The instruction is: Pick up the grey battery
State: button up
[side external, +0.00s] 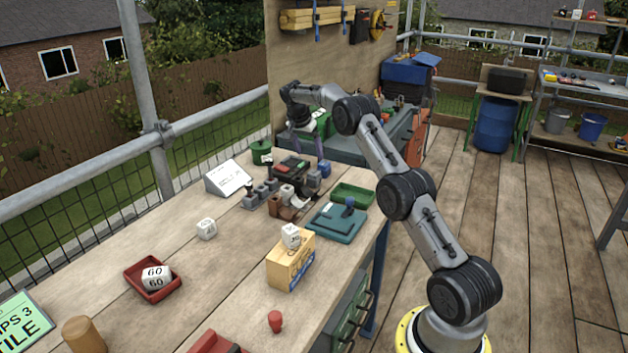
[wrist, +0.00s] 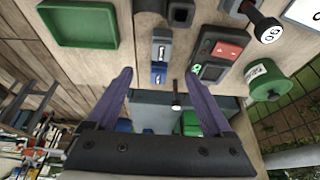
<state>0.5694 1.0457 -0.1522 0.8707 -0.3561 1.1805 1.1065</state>
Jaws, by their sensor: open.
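A grey block-like piece that looks like the grey battery (wrist: 162,48) shows in the wrist view, just beyond and between the fingertips. Its near end looks blue and white, and I cannot tell if that is a separate piece. In the side view a small grey piece (side external: 313,181) stands right of the black device, probably the same one. My gripper (wrist: 160,74) is open and empty, with its purple fingers apart. In the side view my gripper (side external: 304,148) hangs above the back of the bench, fingers down.
A black device with red and green parts (wrist: 218,60) lies beside the grey piece. A green tray (wrist: 82,24) and a green cylinder (wrist: 266,80) flank the area. A wooden box (side external: 288,266) stands nearer. The bench front is partly clear.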

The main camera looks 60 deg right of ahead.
aim_at(314, 172)
jog(key=x, duration=0.6)
jog(key=shift+f, duration=0.15)
jog(key=shift+a+x, duration=0.2)
jog(key=shift+x, duration=2.45)
jog(key=shift+w+f, duration=0.1)
grip_shut()
